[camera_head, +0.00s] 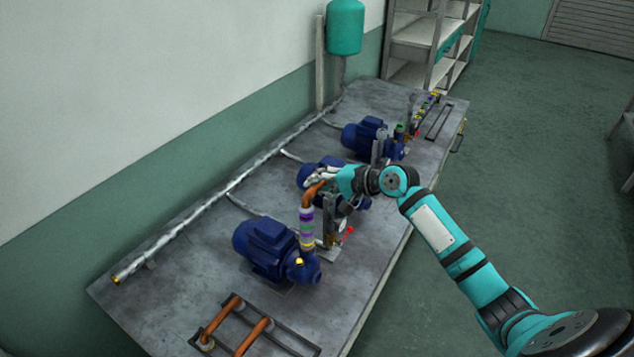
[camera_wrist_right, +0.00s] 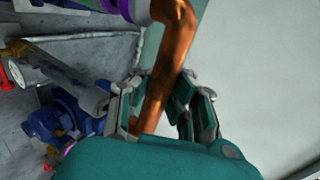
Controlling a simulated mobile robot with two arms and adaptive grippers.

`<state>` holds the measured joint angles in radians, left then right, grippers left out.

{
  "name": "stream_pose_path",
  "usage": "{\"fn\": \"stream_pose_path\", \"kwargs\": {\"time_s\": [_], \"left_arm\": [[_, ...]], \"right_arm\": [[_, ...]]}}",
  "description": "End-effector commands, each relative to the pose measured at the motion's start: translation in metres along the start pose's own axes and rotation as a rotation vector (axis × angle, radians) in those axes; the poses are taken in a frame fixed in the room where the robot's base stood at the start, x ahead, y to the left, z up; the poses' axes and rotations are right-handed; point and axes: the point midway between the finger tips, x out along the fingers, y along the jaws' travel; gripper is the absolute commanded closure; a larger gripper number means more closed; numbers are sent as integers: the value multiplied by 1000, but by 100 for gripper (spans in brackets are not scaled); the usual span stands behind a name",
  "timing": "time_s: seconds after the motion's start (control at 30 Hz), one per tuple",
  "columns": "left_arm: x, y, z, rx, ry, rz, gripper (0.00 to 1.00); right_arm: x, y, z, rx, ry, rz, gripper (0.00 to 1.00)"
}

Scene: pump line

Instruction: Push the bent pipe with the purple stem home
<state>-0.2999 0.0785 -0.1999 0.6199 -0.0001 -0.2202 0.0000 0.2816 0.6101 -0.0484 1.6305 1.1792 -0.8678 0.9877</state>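The copper bent pipe (camera_head: 309,197) has a stem with purple and other coloured bands (camera_head: 306,229). It stands roughly upright over the nearest blue pump (camera_head: 266,247); I cannot tell how deep the stem sits. My right gripper (camera_head: 322,176) is at the pipe's upper arm. In the right wrist view, the copper pipe (camera_wrist_right: 164,84) runs between the fingers (camera_wrist_right: 162,100), which appear closed against it. The purple stem end and a pale ring (camera_wrist_right: 138,11) show at the top of that view. My left gripper is not in view.
Two more blue pumps (camera_head: 365,136) stand farther along the grey bench (camera_head: 180,266). A valve with a red handle (camera_head: 347,233) is close right of the pipe. A dark rack (camera_head: 290,339) holds copper pipes in front. A long pipe (camera_head: 200,214) runs by the wall.

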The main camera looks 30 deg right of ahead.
Motion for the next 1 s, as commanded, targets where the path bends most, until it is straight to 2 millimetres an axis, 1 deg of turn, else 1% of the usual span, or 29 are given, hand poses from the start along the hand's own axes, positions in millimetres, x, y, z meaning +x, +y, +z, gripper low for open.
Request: {"fn": "stream_pose_path", "kwargs": {"time_s": [0.17,0.5,1.0], "left_arm": [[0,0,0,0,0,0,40],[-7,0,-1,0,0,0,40],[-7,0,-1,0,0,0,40]], "right_arm": [[0,-1,0,0,0,-1,100],[0,-1,0,0,0,0,100],[0,-1,0,0,0,-1,100]]}}
